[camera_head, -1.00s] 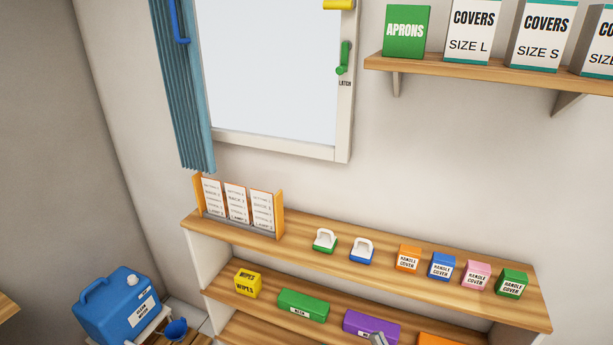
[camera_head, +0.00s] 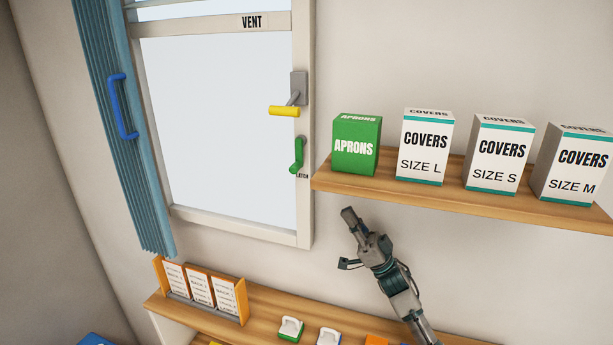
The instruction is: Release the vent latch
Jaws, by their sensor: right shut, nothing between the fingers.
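The vent window (camera_head: 222,115) is on the wall at the left, in a pale frame with a "VENT" label at its top. The green latch (camera_head: 297,155) sits on the right side of that frame, handle upright, above a small "LATCH" label. A yellow handle (camera_head: 284,111) on a grey mount is just above it. My right gripper (camera_head: 347,214) is shut and empty, pointing up and left. In the picture it is below and right of the latch, under the wall shelf, apart from the latch. My left gripper is out of view.
The wall shelf (camera_head: 440,192) with the green aprons box (camera_head: 356,147) and several covers boxes juts out above my right gripper. A lower wooden shelf (camera_head: 260,310) holds a card rack (camera_head: 203,287). A blue curtain (camera_head: 110,130) hangs at the window's left.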

